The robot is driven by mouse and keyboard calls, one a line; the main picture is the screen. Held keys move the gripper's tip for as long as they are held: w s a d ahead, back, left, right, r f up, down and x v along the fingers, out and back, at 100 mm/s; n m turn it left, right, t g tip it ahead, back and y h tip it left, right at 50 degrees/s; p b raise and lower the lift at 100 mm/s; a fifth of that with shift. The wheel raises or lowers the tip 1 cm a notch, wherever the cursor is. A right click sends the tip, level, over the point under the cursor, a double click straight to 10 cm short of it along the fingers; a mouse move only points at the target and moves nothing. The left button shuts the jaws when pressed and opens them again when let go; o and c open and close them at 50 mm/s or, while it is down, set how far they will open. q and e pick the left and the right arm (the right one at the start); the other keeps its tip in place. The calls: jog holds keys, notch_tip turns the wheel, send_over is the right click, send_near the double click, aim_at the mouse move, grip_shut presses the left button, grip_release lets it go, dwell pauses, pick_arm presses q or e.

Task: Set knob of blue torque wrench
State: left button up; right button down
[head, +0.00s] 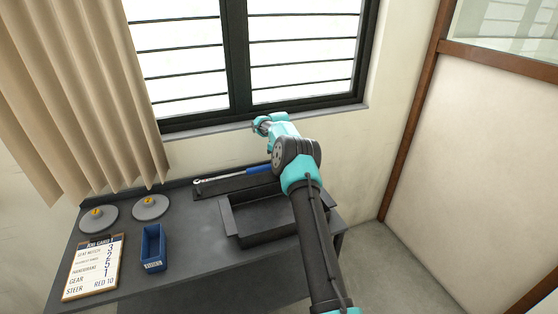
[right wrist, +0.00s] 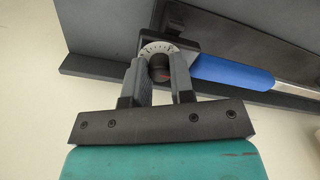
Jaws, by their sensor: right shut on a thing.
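The blue torque wrench lies on a dark rack at the back of the grey bench, with its blue handle (head: 258,169) beside my right arm in the head view. In the right wrist view its blue handle (right wrist: 232,72) runs to the right, and a dark end block with a white marked dial (right wrist: 158,46) is at its left end. My right gripper (right wrist: 160,68) is shut on the dark round knob (right wrist: 159,66), which has a small red mark. In the head view my right arm hides the gripper's fingers and the knob. My left gripper is not in view.
A dark open tray (head: 232,226) stands on the bench in front of the wrench. The wall and window are close behind.

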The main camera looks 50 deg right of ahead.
jog(key=n, duration=1.4)
dwell(0.4)
jog(key=c, duration=1.2)
grip_release()
jog(key=shift+c, duration=0.2)
jog(key=shift+r, duration=0.1)
